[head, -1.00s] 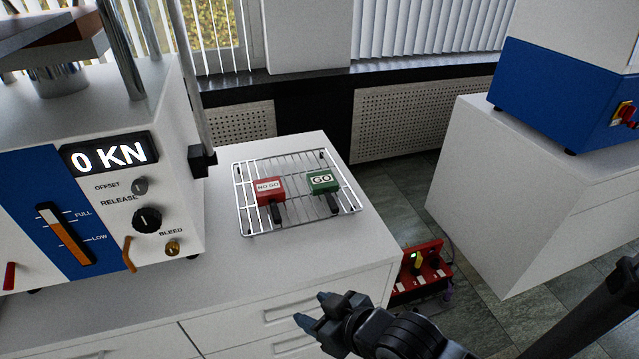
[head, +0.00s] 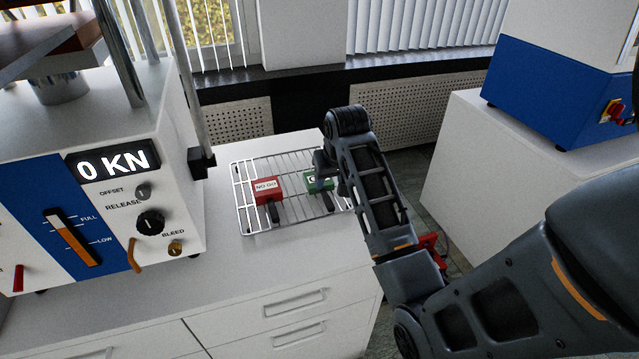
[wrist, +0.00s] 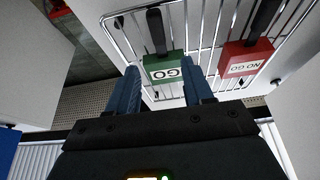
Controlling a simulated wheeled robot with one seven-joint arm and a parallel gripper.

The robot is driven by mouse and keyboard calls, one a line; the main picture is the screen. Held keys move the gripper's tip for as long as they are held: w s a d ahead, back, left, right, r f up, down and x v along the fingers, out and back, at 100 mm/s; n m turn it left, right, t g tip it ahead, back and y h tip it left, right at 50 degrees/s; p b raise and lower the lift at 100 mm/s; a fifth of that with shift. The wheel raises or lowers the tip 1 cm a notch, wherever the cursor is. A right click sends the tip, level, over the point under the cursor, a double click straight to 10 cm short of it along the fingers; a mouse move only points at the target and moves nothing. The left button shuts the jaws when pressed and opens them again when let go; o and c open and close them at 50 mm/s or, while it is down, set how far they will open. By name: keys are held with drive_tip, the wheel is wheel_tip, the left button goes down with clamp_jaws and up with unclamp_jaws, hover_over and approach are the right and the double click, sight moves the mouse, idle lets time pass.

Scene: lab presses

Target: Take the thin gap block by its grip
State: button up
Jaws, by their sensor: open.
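Two blocks with black grips lie on a wire rack (head: 243,205). The green one (head: 327,182) is labelled GO and the red one (head: 267,189) NO GO. I cannot tell for sure which is the thin one. My gripper (head: 322,168) is at the green block, partly hiding its label in the head view. In the wrist view, my open gripper (wrist: 161,72) has its two blue-grey fingers on either side of the green block (wrist: 163,70), with nothing visibly clamped. The green block's black grip (wrist: 157,30) extends beyond the fingertips. The red block (wrist: 246,58) lies to the right.
The press (head: 110,200) with its 0 KN display stands left of the rack on the white cabinet (head: 230,280). A blue and white machine (head: 545,95) stands at the right on another cabinet. Bare cabinet top lies in front of the rack.

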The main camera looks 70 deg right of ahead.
sight(326, 195)
drive_tip(key=shift+p+x, duration=0.55)
drive_tip(key=shift+x, duration=3.15)
drive_tip(key=shift+a+f, duration=0.1)
drive_tip(key=shift+a, duration=0.1)
clamp_jaws()
